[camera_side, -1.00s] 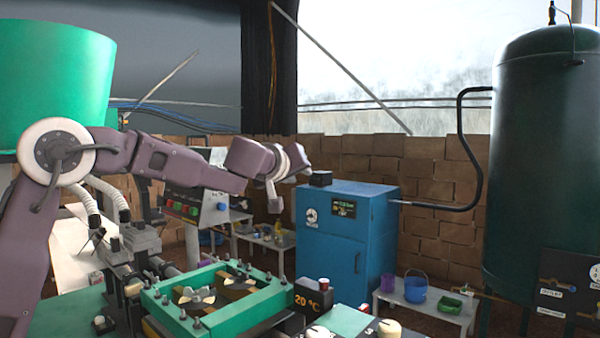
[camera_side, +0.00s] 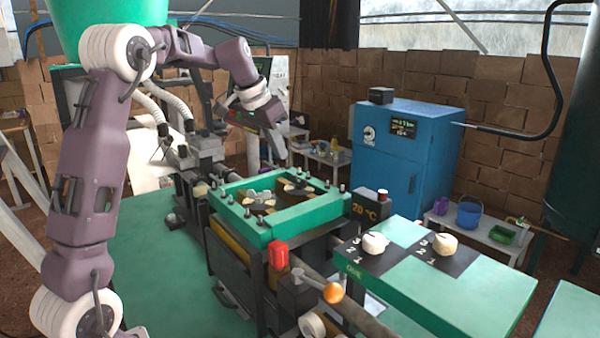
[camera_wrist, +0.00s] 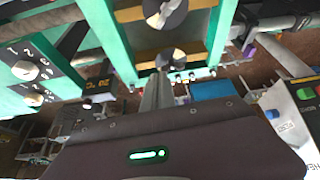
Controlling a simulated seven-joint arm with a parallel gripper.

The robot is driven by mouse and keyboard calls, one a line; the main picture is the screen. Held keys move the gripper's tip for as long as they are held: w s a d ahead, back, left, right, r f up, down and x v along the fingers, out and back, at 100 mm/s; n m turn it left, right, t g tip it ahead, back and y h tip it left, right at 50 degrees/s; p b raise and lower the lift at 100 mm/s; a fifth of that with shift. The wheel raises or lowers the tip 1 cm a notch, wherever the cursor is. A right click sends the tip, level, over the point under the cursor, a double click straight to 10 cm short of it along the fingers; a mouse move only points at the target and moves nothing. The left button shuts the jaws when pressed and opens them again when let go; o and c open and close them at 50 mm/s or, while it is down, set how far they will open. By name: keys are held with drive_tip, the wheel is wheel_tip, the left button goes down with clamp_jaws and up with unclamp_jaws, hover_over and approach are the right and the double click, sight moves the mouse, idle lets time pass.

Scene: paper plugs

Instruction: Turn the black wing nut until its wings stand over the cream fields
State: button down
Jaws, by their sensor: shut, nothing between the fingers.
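Two round parts with pale and dark sectors sit inside a green frame (camera_side: 232,232). In the side view, the nearer disc (camera_side: 260,197) lies left of the farther disc (camera_side: 297,187). In the wrist view, one disc (camera_wrist: 165,12) is cut by the top edge and the other disc (camera_wrist: 171,59) lies just beyond my fingertips. I cannot tell which disc bears the black wing nut, nor its wing angle against the cream fields. My gripper (camera_wrist: 160,80) is shut and empty. In the side view my gripper (camera_side: 284,156) hangs above the frame's far side, apart from both discs.
Upright bolts line the frame's rim. A black 20 °C display (camera_side: 371,207) stands at its right. A green bench (camera_side: 430,285) carries two cream knobs (camera_side: 375,242) on black numbered plates. A red-capped part (camera_side: 278,254) and an orange ball handle (camera_side: 333,293) stand in front.

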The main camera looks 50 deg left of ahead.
sight(306, 182)
drive_tip(key=shift+g, duration=0.3)
drive_tip(key=x, duration=0.4)
drive_tip(key=w+x, duration=0.1)
drive_tip(key=x, duration=0.2)
drive_tip(key=a+x, duration=0.1)
drive_tip(key=x, duration=0.3)
drive_tip(key=shift+w, duration=0.5)
drive_tip(key=shift+w+d+r+n+y, duration=0.1)
drive_tip(key=shift+n+y, duration=0.1)
drive_tip(key=shift+n, duration=0.3)
drive_tip(key=shift+w+d+n+y, duration=0.1)
drive_tip(key=shift+d+n+y, duration=0.1)
drive_tip(key=shift+n, duration=0.3)
drive_tip(key=shift+w+d+n+y, duration=0.1)
drive_tip(key=shift+n+y, duration=0.1)
drive_tip(key=shift+n, duration=0.35)
drive_tip(key=shift+w+d+n+y, duration=0.1)
drive_tip(key=shift+w+n+y, duration=0.1)
drive_tip(key=shift+n, duration=0.35)
drive_tip(key=shift+w, duration=0.15)
drive_tip(key=shift+w+d, duration=0.15)
drive_tip(key=shift+w, duration=0.15)
